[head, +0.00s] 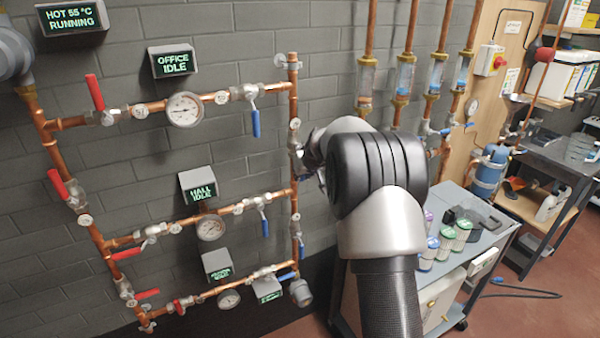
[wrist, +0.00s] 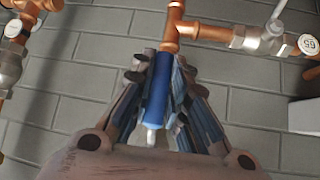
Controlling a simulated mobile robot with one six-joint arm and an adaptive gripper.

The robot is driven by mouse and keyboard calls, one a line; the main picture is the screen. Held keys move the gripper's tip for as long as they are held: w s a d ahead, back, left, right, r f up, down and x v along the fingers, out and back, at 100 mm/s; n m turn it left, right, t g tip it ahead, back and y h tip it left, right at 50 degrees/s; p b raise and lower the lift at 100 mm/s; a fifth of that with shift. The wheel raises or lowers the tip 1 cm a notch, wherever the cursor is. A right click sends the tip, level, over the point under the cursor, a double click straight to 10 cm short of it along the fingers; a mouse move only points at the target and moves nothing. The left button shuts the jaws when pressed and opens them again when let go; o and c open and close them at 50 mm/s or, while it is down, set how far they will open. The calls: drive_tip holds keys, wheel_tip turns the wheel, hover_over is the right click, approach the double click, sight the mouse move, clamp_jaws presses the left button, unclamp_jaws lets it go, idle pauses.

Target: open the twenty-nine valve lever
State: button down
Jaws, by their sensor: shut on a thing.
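In the wrist view, my gripper (wrist: 158,75) has its fingers on both sides of a blue lever (wrist: 157,88) and is shut on it. The lever's pale tip sticks out toward the palm. The lever lies just below a copper tee (wrist: 172,30); the valve body it belongs to is mostly hidden. I cannot read a twenty-nine tag on it. In the head view my arm covers most of the gripper, beside the right-hand vertical copper pipe (head: 294,125).
Red levers (head: 95,92) and blue levers (head: 255,122) hang on the pipework at left, with gauges (head: 184,109) and small display boxes (head: 174,61). A grey cart (head: 485,240) with coloured items stands right of my arm. A white-tagged valve (wrist: 270,42) sits close right of the gripper.

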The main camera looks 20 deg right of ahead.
drive_tip(key=shift+d, duration=0.1)
idle(0.3)
drive_tip(key=c, duration=1.5)
unclamp_jaws()
drive_tip(key=shift+c, duration=0.2)
drive_tip(key=v, duration=1.2)
drive_tip(key=shift+s, duration=0.1)
